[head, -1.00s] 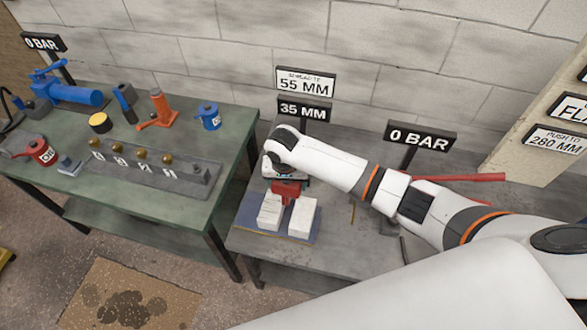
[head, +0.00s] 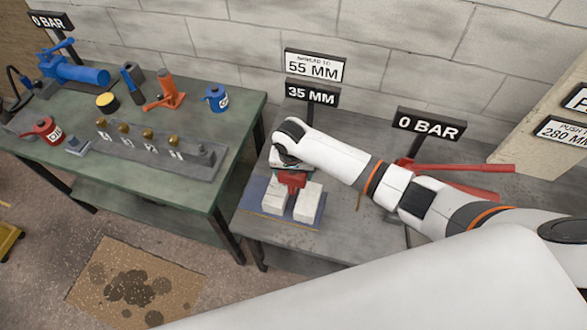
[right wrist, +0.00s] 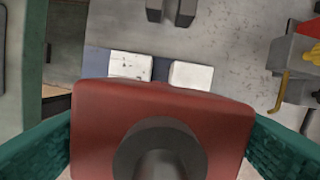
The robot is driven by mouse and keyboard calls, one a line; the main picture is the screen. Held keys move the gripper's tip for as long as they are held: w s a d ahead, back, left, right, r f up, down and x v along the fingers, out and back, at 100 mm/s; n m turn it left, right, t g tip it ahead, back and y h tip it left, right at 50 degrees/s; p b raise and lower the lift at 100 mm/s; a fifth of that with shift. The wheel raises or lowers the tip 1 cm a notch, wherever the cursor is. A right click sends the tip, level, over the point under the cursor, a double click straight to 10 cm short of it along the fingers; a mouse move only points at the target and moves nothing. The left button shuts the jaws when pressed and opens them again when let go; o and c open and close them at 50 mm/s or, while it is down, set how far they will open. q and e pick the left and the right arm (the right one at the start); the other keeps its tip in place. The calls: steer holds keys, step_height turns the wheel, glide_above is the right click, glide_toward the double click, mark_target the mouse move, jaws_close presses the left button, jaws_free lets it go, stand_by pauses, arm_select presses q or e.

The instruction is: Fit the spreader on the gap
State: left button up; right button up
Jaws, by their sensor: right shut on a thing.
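The red spreader (head: 293,183) is at the far end of two pale blocks, a left one (head: 275,198) and a right one (head: 308,203), with a narrow gap between them. My right gripper (head: 290,170) is shut on the spreader, coming from above and behind. In the right wrist view the spreader (right wrist: 160,95) sits between the green finger pads, with the left block (right wrist: 130,66) and right block (right wrist: 190,75) beyond it. Whether its tips are inside the gap is hidden. My left gripper is out of view.
The blocks rest on a blue plate (head: 258,214) on the grey bench (head: 345,228). A "35 MM" sign (head: 312,95) and a "55 MM" sign (head: 315,66) stand behind. A red-handled pump (head: 460,167) is at right. The green bench (head: 80,180) holds several tools.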

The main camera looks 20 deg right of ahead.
mark_target(294, 189)
steer(key=shift+f+b, duration=0.7)
steer(key=shift+f, duration=0.6)
steer(key=shift+w, duration=0.1)
steer(key=shift+p, duration=1.1)
stand_by(0.9)
steer(key=shift+f+b, duration=1.8)
steer(key=shift+f, duration=1.25)
steer(key=o, duration=1.6)
steer(key=shift+c, duration=0.2)
steer(key=shift+o, duration=1)
steer(key=shift+s+f, duration=0.1)
steer(key=shift+s, duration=0.2)
steer(key=r, duration=0.8)
steer(key=s+a+r+b, duration=0.1)
steer(key=r, duration=0.3)
